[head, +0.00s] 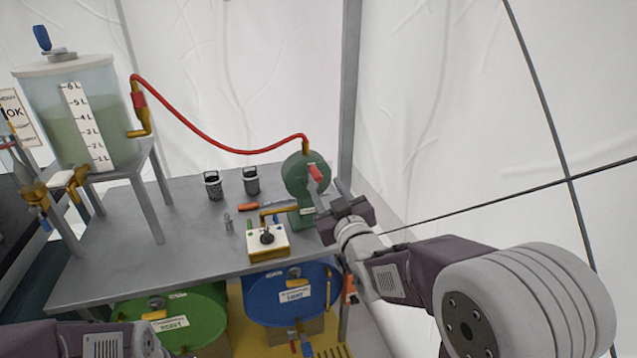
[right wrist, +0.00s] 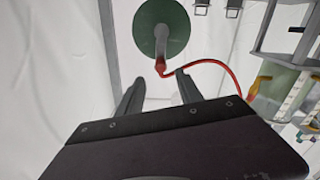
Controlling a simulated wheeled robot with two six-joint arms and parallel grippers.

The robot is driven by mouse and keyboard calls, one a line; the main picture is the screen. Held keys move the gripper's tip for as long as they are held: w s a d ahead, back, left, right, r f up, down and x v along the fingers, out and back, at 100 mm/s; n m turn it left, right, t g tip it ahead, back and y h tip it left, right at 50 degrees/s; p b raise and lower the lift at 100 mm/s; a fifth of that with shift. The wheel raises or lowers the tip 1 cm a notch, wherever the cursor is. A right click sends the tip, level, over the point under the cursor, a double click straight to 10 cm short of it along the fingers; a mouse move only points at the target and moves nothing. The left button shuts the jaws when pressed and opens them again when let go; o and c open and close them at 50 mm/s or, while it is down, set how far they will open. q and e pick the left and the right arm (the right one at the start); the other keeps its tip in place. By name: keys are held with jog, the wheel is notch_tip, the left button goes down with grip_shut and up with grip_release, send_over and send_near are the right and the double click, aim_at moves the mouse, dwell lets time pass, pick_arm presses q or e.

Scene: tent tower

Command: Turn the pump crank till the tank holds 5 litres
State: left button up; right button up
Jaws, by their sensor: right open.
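The pump (head: 302,185) is a green round housing at the right end of the grey table. Its crank has a red handle (head: 316,172), which also shows in the right wrist view (right wrist: 160,66). My right gripper (head: 332,197) is open beside the pump. In the right wrist view its fingers (right wrist: 158,86) point toward the red handle, which lies just past and between the fingertips, not clasped. The clear tank (head: 120,130) stands on a stand at the left, with a scale (head: 87,127) marked in litres. Its greenish liquid reaches roughly the 4 to 5 marks; the exact level is unclear.
A red hose (head: 205,138) runs from the tank to the pump. Two dark cups (head: 213,186) and a small switch box (head: 267,242) stand on the table (head: 130,270). Green (head: 190,315) and blue (head: 270,300) drums are below. A grey tent pole (head: 349,90) rises behind the pump.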

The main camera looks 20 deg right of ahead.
aim_at(319, 179)
jog(key=w, duration=0.8)
jog(key=shift+w+a+f, duration=0.1)
jog(key=shift+w+a, duration=0.1)
jog(key=shift+a, duration=0.05)
grip_shut()
dwell(1.0)
